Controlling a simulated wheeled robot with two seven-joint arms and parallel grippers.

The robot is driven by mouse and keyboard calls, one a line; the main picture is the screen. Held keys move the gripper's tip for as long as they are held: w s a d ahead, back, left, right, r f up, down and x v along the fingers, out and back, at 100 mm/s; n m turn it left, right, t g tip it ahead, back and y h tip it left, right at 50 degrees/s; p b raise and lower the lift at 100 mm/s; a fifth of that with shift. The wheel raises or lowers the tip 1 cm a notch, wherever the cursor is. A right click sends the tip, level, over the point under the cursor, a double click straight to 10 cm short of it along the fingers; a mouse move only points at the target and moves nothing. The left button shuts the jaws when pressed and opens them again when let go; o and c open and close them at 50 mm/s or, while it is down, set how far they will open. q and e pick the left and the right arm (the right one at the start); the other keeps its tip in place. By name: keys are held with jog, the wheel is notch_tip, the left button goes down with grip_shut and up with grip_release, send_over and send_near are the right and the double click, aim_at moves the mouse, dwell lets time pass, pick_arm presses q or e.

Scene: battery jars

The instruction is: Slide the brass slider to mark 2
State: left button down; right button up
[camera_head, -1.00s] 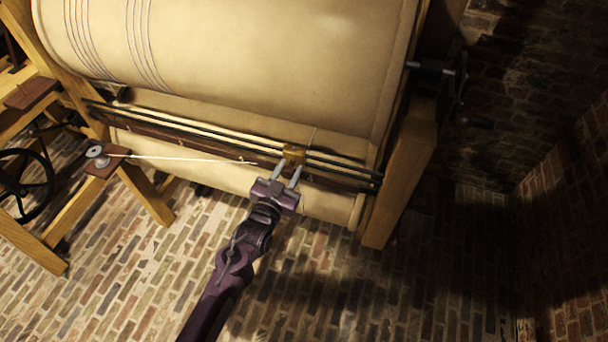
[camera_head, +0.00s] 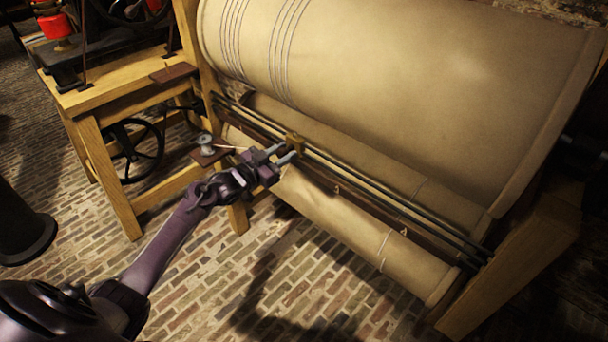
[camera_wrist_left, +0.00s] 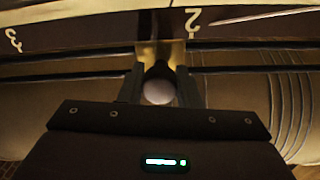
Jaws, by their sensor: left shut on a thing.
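The brass slider (camera_head: 294,143) sits on the dark rails in front of the big drum, towards their left end. It also shows in the left wrist view (camera_wrist_left: 176,50), between the two finger tips. My left gripper (camera_head: 284,152) is shut on the slider; in the left wrist view its fingers (camera_wrist_left: 160,88) stand either side of a round pale knob. My right gripper is not in view.
The large canvas-coloured drum (camera_head: 400,90) with dark line groups fills the back. A pale spool (camera_head: 206,143) stands on a bracket left of the slider. A wooden frame with a black handwheel (camera_head: 137,150) is further left. Brick floor (camera_head: 300,285) lies open in front.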

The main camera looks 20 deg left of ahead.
pick_arm(q)
jog(key=a, duration=0.1)
jog(key=w+a+b, duration=0.1)
jog(key=a, duration=0.1)
jog(key=shift+a, duration=0.1)
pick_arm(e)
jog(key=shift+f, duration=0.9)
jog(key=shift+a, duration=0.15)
pick_arm(q)
jog(key=c, duration=1.1)
grip_release()
jog(key=shift+f, duration=0.1)
jog(key=shift+o, duration=0.2)
jog(key=shift+s, duration=0.1)
jog(key=v, duration=0.7)
jog(key=shift+s, duration=0.25)
